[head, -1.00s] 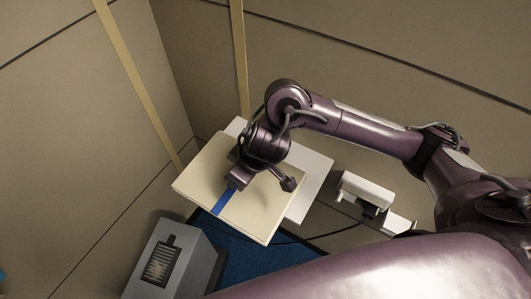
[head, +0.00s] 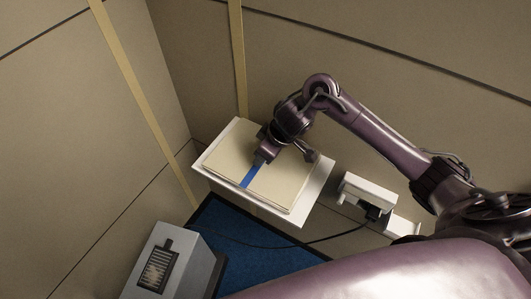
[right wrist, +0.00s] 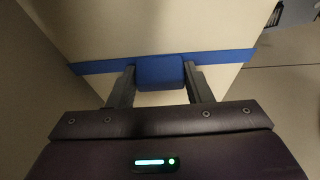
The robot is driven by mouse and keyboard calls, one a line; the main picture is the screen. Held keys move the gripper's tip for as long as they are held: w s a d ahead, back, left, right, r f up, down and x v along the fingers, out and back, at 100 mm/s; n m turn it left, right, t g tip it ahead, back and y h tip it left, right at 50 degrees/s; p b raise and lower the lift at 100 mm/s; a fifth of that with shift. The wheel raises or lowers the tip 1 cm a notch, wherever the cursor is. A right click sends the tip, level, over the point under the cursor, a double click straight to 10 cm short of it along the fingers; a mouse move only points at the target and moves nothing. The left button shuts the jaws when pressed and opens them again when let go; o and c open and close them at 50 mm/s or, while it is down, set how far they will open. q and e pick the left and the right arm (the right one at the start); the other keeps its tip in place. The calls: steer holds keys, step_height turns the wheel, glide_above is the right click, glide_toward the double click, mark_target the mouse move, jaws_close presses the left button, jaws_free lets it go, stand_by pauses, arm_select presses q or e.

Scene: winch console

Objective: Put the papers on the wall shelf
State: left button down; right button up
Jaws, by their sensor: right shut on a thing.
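The papers (head: 282,181) are a cream, flat stack with a blue band around it. In the head view they lie over the white wall shelf (head: 312,205), inside its outline; I cannot tell whether they touch it. In the right wrist view the papers (right wrist: 160,28) are ahead, and the right gripper (right wrist: 159,80) is shut on the blue block on the band. My left gripper is not in view.
A white wall fixture (head: 366,191) with a black plug and cable is right of the shelf. A grey box with a dark vent (head: 160,265) stands at the lower left. A blue mat (head: 240,255) covers the floor below. Walls close in behind.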

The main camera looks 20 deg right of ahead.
steer(key=shift+w+d+f, duration=0.1)
steer(key=shift+d+f, duration=0.05)
steer(key=shift+f, duration=0.2)
steer(key=shift+w+f, duration=0.1)
steer(key=shift+f, duration=0.05)
steer(key=o, duration=1.2)
steer(key=shift+f, duration=0.1)
steer(key=shift+d+r, duration=0.1)
steer(key=shift+r, duration=0.3)
steer(key=p+v, duration=0.1)
steer(key=v, duration=0.4)
steer(key=p+v, duration=0.1)
steer(key=v, duration=0.5)
steer(key=shift+s+r+p, duration=0.15)
steer(key=shift+s+p, duration=0.15)
steer(key=shift+p, duration=0.05)
